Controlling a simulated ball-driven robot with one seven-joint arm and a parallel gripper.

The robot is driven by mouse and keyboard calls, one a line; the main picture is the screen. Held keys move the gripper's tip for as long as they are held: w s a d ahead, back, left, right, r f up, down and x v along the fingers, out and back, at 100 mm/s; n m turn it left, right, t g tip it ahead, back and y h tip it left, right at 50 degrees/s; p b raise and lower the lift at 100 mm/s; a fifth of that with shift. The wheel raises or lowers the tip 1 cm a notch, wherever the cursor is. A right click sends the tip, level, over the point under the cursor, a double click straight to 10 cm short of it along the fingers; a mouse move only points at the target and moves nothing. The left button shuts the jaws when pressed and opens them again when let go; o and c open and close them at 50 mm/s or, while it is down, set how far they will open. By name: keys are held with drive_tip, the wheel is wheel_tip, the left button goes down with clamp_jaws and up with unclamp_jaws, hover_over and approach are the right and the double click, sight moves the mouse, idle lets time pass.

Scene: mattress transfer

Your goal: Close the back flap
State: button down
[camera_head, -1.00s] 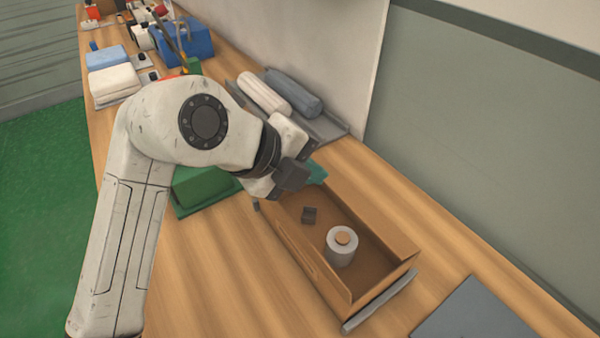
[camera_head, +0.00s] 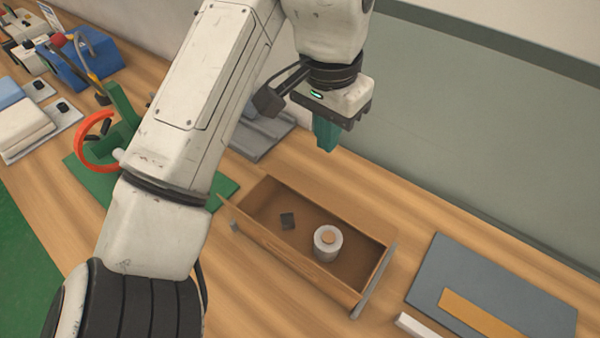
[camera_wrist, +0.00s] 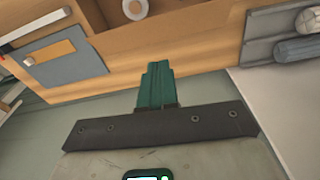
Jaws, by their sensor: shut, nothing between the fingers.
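A brown open-topped box (camera_head: 275,246) sits on the wooden table.
A grey mat (camera_head: 455,265) with an orange strip (camera_head: 485,318) lies right of the box. A green stand with a red ring (camera_head: 82,150) is at the left. A grey tray (camera_head: 262,140) lies behind my arm. A wall (camera_head: 480,120) rises behind the table.

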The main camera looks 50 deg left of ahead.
drive_tip(key=n+b, duration=0.1)
hover_over(317, 199)
drive_tip(key=w, duration=0.2)
wheel_tip(317, 199, down, 10)
drive_tip(key=shift+s+a+r, duration=0.1)
drive_tip(key=shift+a, duration=0.05)
drive_tip(key=shift+s+d+f, duration=0.15)
drive_tip(key=shift+s+f, duration=0.4)
drive_tip(key=shift+f, duration=0.25)
drive_tip(key=shift+s+d+f, duration=0.1)
drive_tip(key=shift+s+f, duration=0.4)
drive_tip(key=shift+f, duration=0.25)
drive_tip(key=shift+f, duration=0.1)
